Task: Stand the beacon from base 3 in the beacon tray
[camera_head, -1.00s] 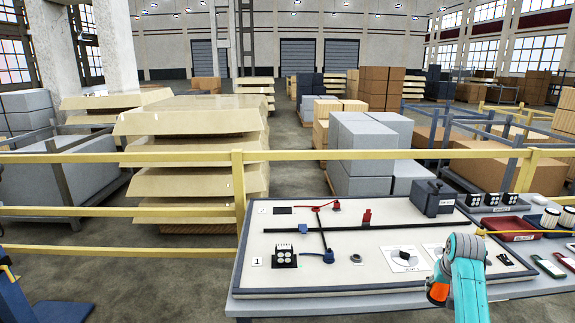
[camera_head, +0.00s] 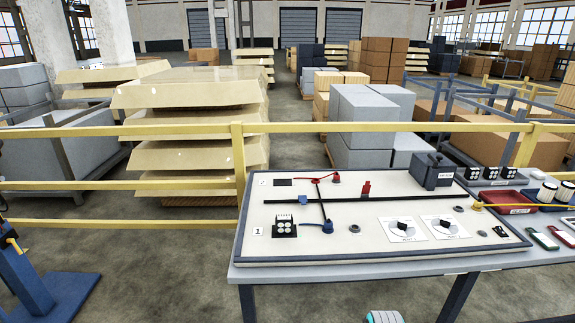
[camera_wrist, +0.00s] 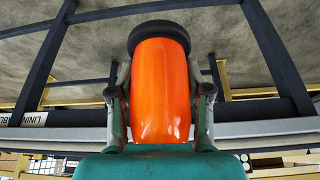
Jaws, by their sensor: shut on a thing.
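An orange beacon (camera_wrist: 160,92) with a black cap-like end fills the middle of the wrist view. My gripper (camera_wrist: 161,100) is shut on it, with one grey finger on each side of the orange body. In the head view, only a small teal and grey part of my arm shows at the bottom edge, below the table's front. The gripper and beacon are out of that view. I cannot make out base 3 or the beacon tray in either view.
The table (camera_head: 360,272) carries a white board (camera_head: 345,240) with knobs, blocks and black tracks. A red tray (camera_head: 510,209) marked REJECT and several small devices stand at the right. A yellow rail (camera_head: 330,127) runs behind. A blue stand (camera_head: 35,285) is at left.

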